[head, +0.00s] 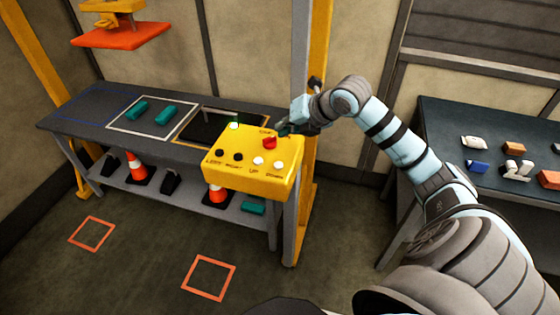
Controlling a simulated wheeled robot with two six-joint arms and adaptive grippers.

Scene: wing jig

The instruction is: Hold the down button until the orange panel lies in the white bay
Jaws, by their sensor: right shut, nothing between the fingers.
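The orange panel (122,36) hangs level under a yellow hoist at the upper left, well above the bench. The white bay (148,127) is a white-outlined area on the grey bench with two teal blocks (137,110) lying in it. The down button (279,163) is a white button at the right of the front row on the yellow control box (248,178). My right gripper (283,131) is shut and empty, at the far edge of the box behind the red button (269,142), apart from the down button. My left gripper is out of view.
Beside the down button are the up button (258,161) and two black buttons (238,157). A yellow-framed bay (181,131) lies right of the white one. A yellow post (318,120) stands behind the box. Small parts lie on a dark table (440,125) at right.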

